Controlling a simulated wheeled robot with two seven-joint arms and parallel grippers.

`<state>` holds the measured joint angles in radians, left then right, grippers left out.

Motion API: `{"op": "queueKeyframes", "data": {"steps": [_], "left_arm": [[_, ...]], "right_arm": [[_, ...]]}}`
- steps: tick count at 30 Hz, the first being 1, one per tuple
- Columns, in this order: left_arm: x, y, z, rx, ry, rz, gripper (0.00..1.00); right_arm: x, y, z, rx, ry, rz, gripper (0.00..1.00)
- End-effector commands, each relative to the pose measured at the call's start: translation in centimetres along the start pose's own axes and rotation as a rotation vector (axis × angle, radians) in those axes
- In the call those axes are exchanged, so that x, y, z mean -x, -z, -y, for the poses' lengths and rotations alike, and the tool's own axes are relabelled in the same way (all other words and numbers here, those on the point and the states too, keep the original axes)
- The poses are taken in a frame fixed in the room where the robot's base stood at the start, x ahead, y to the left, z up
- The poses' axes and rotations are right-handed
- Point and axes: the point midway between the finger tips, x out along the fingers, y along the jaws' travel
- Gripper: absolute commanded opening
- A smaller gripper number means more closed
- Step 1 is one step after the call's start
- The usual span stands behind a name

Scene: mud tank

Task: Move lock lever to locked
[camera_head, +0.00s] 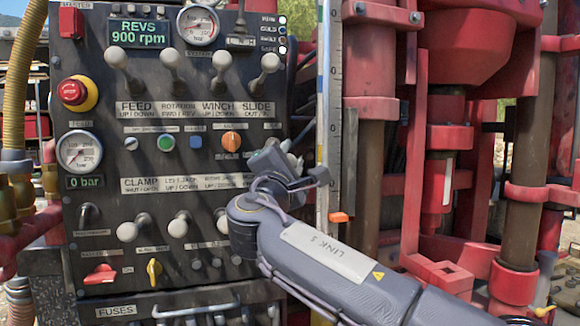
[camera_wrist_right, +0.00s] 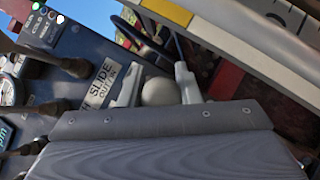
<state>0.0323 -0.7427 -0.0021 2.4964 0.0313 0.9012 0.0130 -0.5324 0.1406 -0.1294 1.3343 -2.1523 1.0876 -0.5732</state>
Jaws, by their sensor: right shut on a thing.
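My right gripper (camera_head: 284,150) is at the right edge of the dark control panel, below and right of the SLIDE label. In the wrist view its two pale fingers (camera_wrist_right: 158,88) are shut on a pale round knob (camera_wrist_right: 160,92), one on each side. The SLIDE OUT/IN label (camera_wrist_right: 103,82) is just left of the knob there. I see no readable lock wording, and the lever's shaft and its setting are hidden by my gripper. My left gripper is not in view.
The control panel (camera_head: 100,160) carries an upper row of levers (camera_head: 171,65) and a lower row (camera_head: 178,228). An orange rotary knob (camera_head: 231,141) is close left of my gripper. A vertical scale (camera_head: 335,120) and red rig parts (camera_head: 440,190) stand at the right.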

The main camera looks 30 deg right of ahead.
Motion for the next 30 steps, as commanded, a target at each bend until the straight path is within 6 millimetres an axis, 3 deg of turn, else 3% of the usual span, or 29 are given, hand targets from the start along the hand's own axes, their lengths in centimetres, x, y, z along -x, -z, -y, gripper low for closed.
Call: {"op": "queueKeyframes", "data": {"steps": [6,25,26,30], "left_arm": [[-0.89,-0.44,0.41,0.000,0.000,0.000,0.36],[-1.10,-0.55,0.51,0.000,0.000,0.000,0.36],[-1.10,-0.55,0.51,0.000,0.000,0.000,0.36],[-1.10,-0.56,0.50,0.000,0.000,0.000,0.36]], "right_arm": [[0.18,0.82,1.07,0.005,0.006,-0.004,0.00],[0.15,1.04,1.30,0.006,0.006,-0.005,0.00],[0.15,1.04,1.29,0.006,0.006,-0.005,0.34],[0.14,0.96,1.23,0.005,0.005,-0.004,0.51]]}}
